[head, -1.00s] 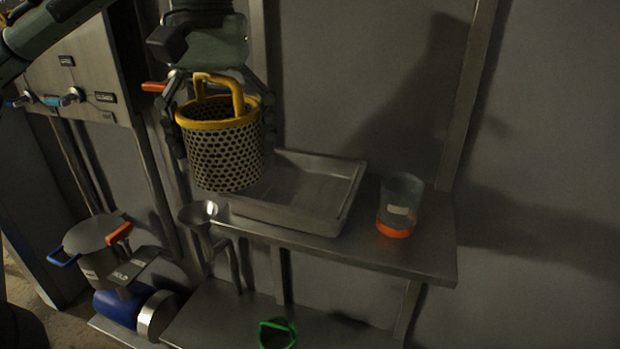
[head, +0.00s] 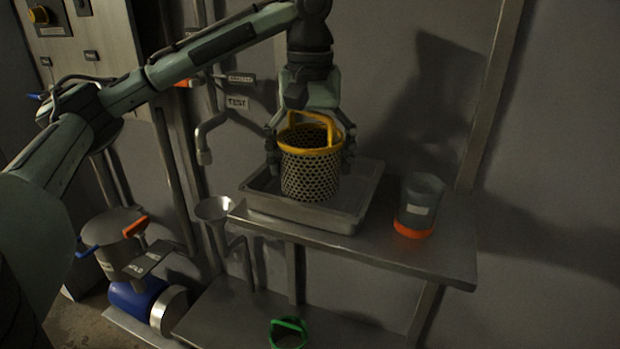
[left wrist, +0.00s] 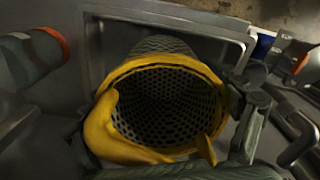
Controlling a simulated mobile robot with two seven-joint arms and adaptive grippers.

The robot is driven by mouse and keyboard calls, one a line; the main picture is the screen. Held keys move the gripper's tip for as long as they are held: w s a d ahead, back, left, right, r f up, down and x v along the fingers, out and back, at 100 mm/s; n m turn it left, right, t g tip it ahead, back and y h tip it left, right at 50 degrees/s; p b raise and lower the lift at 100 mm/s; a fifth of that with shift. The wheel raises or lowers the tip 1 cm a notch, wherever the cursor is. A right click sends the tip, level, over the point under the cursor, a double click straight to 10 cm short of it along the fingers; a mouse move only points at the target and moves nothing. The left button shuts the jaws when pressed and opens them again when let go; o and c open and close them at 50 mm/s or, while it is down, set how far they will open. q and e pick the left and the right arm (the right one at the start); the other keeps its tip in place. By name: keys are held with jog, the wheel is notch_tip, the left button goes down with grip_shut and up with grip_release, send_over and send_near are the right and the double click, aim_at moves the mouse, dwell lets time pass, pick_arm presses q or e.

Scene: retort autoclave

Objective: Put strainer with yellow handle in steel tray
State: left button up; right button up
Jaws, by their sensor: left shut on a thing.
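The strainer (head: 312,175) is a perforated metal basket with a yellow rim and yellow handle. It is upright at the steel tray (head: 352,222), its lower part inside the tray's outline; I cannot tell whether it touches the tray floor. My left gripper (head: 311,150) comes from above and is shut on the strainer, one finger on each side. In the left wrist view the strainer's yellow rim (left wrist: 190,62) and open mouth fill the middle, with the tray (left wrist: 215,35) behind it. My right gripper is not in view.
A clear beaker with an orange base (head: 420,205) stands on the steel shelf (head: 445,255) right of the tray. A funnel (head: 213,209) and a pipe (head: 205,140) are at the left. A green-handled thing (head: 288,332) is on the lower shelf.

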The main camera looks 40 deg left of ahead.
pick_arm(q)
notch_tip(320, 180, down, 3)
jog(key=shift+r, duration=0.15)
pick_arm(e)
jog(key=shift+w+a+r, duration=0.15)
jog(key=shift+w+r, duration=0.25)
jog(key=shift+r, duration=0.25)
pick_arm(q)
jog(key=shift+f, duration=0.2)
jog(key=o, duration=1.2)
jog(key=shift+c, duration=0.2)
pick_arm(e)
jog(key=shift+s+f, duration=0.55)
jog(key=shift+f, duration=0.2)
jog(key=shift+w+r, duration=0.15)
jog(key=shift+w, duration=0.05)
